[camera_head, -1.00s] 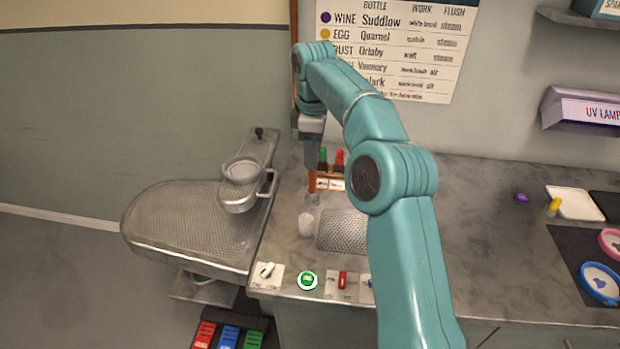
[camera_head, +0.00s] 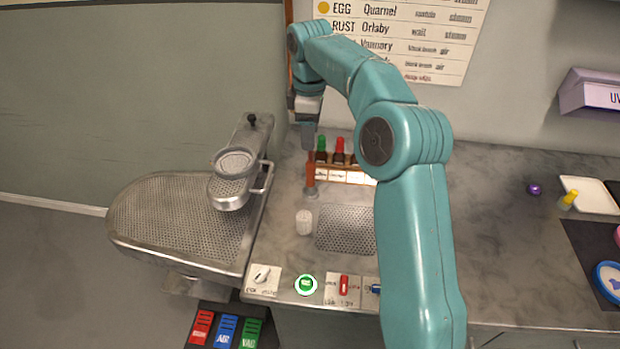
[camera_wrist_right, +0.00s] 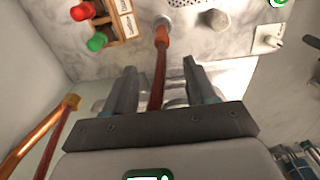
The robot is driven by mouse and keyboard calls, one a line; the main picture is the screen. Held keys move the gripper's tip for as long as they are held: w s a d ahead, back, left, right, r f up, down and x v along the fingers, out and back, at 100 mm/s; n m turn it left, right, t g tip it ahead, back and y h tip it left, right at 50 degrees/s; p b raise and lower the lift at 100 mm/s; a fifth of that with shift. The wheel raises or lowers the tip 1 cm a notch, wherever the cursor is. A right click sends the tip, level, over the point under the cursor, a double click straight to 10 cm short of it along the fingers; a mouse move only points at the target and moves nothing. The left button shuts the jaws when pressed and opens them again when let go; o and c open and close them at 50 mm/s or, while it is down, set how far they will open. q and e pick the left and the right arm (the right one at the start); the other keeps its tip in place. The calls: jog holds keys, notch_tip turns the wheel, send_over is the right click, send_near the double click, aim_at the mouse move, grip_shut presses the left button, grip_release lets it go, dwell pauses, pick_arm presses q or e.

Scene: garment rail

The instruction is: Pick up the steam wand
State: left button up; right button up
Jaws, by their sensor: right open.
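The steam wand appears to be the red-brown rod (camera_head: 310,172) standing upright on the counter, with a grey metal foot at its lower end. My right gripper (camera_head: 308,146) is over its upper end, pointing down. In the right wrist view the rod (camera_wrist_right: 160,72) runs between the two spread fingers of the right gripper (camera_wrist_right: 162,84), with a gap showing on each side. Its upper end is hidden by the gripper. My left gripper is not in view.
A rack of bottles with red and green caps (camera_head: 338,152) stands close right of the rod. A white cylinder (camera_head: 304,222) and a perforated plate (camera_head: 345,230) are in front. A metal pressing board (camera_head: 175,220) is at left. Counter space at right (camera_head: 480,230) is clear.

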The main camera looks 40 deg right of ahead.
aim_at(311, 160)
jog(key=f, duration=0.8)
jog(key=shift+w+d, duration=0.15)
jog(key=shift+w, duration=0.1)
jog(key=shift+s+f, duration=0.3)
jog(key=shift+s, duration=0.1)
jog(key=f, duration=0.5)
jog(key=shift+a, duration=0.2)
jog(key=shift+s, duration=0.15)
jog(key=shift+w+f, duration=0.15)
jog(key=shift+w, duration=0.05)
jog(key=c, duration=0.9)
jog(key=shift+s, duration=0.15)
grip_shut()
